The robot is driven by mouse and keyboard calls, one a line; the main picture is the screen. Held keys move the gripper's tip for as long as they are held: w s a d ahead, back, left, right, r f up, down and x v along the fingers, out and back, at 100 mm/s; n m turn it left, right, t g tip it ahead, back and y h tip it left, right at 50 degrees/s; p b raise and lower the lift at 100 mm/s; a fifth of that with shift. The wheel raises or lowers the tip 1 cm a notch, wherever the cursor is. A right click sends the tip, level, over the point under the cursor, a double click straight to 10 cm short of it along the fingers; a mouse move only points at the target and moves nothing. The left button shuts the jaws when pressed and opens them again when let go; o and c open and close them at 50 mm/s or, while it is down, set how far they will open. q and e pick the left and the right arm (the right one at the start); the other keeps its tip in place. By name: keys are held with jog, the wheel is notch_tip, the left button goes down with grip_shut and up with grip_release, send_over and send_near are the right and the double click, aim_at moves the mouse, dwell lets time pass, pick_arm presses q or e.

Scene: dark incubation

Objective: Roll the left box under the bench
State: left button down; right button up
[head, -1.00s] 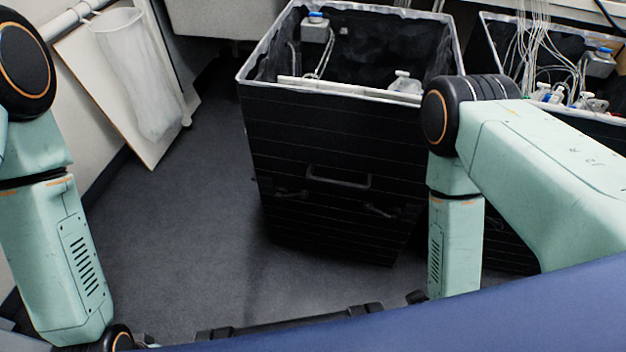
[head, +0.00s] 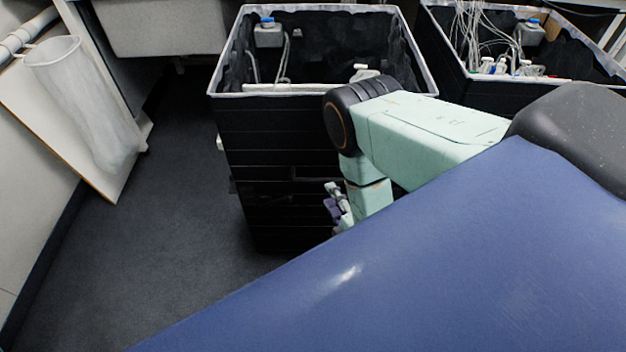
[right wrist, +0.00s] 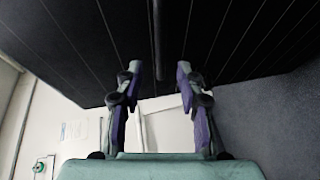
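The left box (head: 262,145) is a tall black open-topped box with a pale rim, standing upright on the floor in the middle of the head view. A dark handle (head: 308,179) is on its front wall, partly hidden by my right arm. My right gripper (head: 336,204) is in front of that wall, close to the handle. In the right wrist view my right gripper (right wrist: 159,72) has its fingers apart, facing the box wall (right wrist: 235,35). A dark bar lies ahead between the fingers; contact cannot be told. A pale bench-like body (head: 160,28) is at the upper left. My left gripper is out of view.
A second black box (head: 478,92) with tubes and bottles stands to the right. A white board (head: 50,105) with a clear bag leans at the left wall. The dark floor (head: 165,215) left of the left box is clear. My blue body hides the lower right.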

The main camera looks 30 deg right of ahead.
aim_at(323, 182)
jog(key=b+x, duration=0.2)
jog(key=x, duration=0.5)
jog(key=shift+w+d+f, duration=0.2)
jog(key=shift+w+d, duration=0.05)
jog(key=shift+w, duration=0.1)
grip_shut()
dwell(0.5)
